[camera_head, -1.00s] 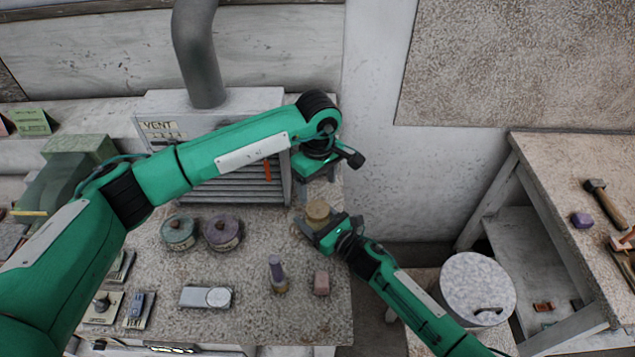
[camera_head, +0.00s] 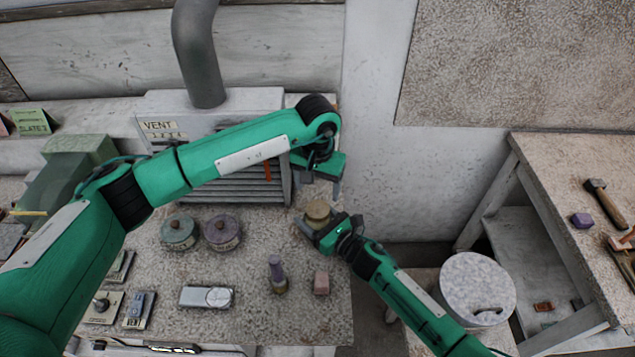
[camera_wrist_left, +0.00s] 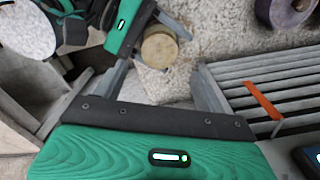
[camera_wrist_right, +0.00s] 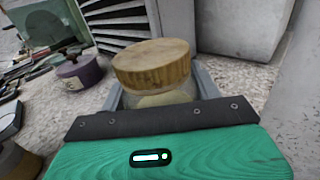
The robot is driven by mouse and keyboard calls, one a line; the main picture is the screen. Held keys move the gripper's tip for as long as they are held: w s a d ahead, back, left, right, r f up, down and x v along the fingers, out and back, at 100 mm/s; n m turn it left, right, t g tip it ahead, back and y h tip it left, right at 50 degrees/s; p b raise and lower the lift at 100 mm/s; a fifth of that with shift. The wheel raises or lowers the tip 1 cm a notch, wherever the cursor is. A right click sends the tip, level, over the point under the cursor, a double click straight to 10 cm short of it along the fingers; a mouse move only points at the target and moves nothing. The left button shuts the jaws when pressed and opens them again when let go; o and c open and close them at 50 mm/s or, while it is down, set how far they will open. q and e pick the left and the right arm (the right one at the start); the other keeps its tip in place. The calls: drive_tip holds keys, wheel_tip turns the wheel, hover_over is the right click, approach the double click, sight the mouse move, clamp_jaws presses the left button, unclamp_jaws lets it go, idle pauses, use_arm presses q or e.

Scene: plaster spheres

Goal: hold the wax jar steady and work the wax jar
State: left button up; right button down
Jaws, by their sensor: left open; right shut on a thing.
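The wax jar (camera_head: 318,211) stands at the right end of the bench, with a tan, wood-like lid (camera_wrist_right: 152,64) on a pale, clear body (camera_wrist_right: 160,97). My right gripper (camera_head: 320,228) is shut on the jar's body, a finger on each side. My left gripper (camera_head: 316,190) is open and empty, above and just behind the jar.
A green round pot (camera_head: 179,232) and a purple one (camera_head: 222,232) sit left of the jar. The bench's right edge is near.

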sight(317, 209)
use_arm(q)
wheel_tip(317, 209, down, 7)
drive_tip(key=shift+f, duration=0.15)
idle(0.4)
